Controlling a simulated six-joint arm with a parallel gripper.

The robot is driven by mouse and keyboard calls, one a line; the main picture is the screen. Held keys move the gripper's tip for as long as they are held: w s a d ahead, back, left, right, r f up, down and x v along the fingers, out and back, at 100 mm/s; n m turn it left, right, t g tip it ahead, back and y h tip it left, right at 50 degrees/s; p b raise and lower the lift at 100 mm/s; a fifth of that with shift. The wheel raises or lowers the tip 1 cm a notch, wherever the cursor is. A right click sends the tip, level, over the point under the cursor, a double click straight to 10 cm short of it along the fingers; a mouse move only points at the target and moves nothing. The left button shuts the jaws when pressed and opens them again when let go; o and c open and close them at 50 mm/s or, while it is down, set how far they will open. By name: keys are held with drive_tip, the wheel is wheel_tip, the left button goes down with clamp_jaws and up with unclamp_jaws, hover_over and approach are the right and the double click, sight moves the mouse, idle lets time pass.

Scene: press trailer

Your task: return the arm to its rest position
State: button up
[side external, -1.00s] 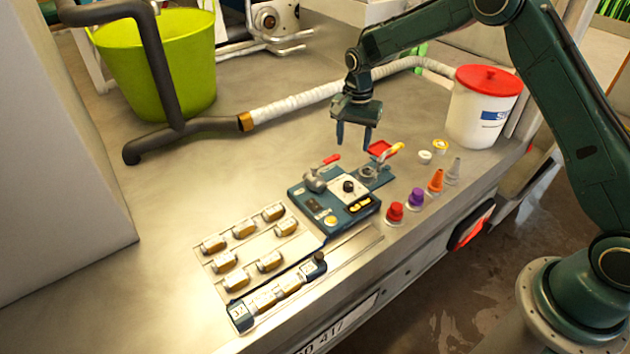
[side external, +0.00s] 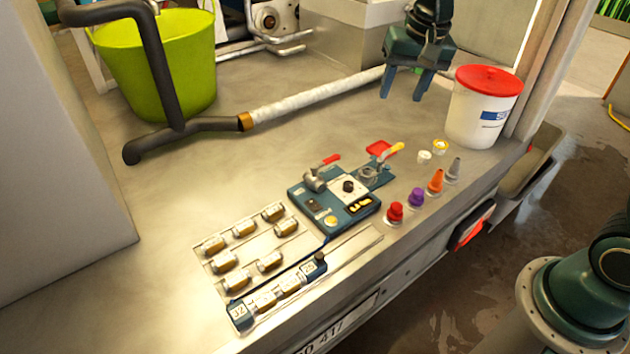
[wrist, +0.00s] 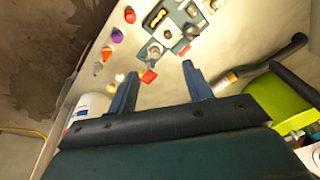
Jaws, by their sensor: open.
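My gripper (side external: 402,84) is open and empty, raised above the back of the metal work surface, left of the white bucket with the red lid (side external: 484,105). Its two fingers point down and stand well apart. In the wrist view my gripper (wrist: 158,88) also shows spread fingers with nothing between them. The blue control panel (side external: 335,195) with its valves and knobs sits on the surface, apart from my gripper. Most of my arm is outside the side view.
Several coloured nozzles, such as the purple one (side external: 416,197), stand near the front edge. A rack of labelled blocks (side external: 245,255) lies at front left. A white-wrapped hose (side external: 315,103) crosses the back, near a green tub (side external: 155,65).

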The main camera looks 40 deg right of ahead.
drive_tip(key=s+r+n+t, duration=0.3)
drive_tip(key=s+n, duration=0.3)
drive_tip(key=s, duration=1.8)
drive_tip(key=shift+a+r+n, duration=0.4)
drive_tip(key=shift+r, duration=0.2)
drive_tip(key=shift+c, duration=0.2)
